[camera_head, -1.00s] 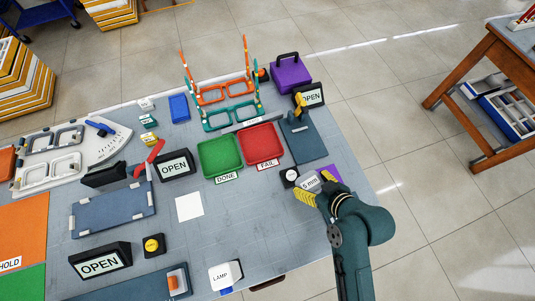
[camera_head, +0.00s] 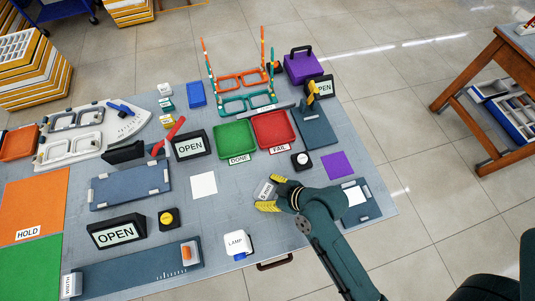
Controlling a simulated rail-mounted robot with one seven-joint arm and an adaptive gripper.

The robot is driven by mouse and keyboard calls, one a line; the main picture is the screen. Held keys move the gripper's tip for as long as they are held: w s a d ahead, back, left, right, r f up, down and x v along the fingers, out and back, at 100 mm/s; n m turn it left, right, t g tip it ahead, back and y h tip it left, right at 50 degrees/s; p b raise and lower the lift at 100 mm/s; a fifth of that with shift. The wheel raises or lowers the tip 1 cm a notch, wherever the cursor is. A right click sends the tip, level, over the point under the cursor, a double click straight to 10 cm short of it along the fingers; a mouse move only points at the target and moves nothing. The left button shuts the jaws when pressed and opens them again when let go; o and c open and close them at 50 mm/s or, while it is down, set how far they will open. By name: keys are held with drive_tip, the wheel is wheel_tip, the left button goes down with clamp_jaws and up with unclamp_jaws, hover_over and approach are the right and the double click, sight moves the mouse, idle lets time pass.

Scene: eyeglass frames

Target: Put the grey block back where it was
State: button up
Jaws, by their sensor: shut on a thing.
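My gripper (camera_head: 269,193) has yellow fingers and is shut on the grey block (camera_head: 265,188), which carries a pale label with small dark print. They are over the front right part of the table, between the white square (camera_head: 204,184) and the purple square (camera_head: 339,165). The fingers hide part of the block. I cannot tell how high it is above the table. The purple square lies bare to the right of my gripper.
A small black block with a round white top (camera_head: 301,161) stands just behind my gripper. The red FAIL tray (camera_head: 274,130) and green DONE tray (camera_head: 235,141) are farther back. A LAMP box (camera_head: 237,243) stands in front. A dark plate (camera_head: 361,199) lies right of my wrist.

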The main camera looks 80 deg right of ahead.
drive_tip(key=shift+f, duration=0.7)
drive_tip(key=shift+r, duration=0.1)
drive_tip(key=o, duration=1.1)
drive_tip(key=shift+s+r, duration=0.15)
drive_tip(key=shift+r, duration=0.05)
drive_tip(key=p+v, duration=0.3)
drive_tip(key=v, duration=0.8)
drive_tip(key=shift+s+a+r, duration=0.15)
drive_tip(key=shift+r, duration=0.05)
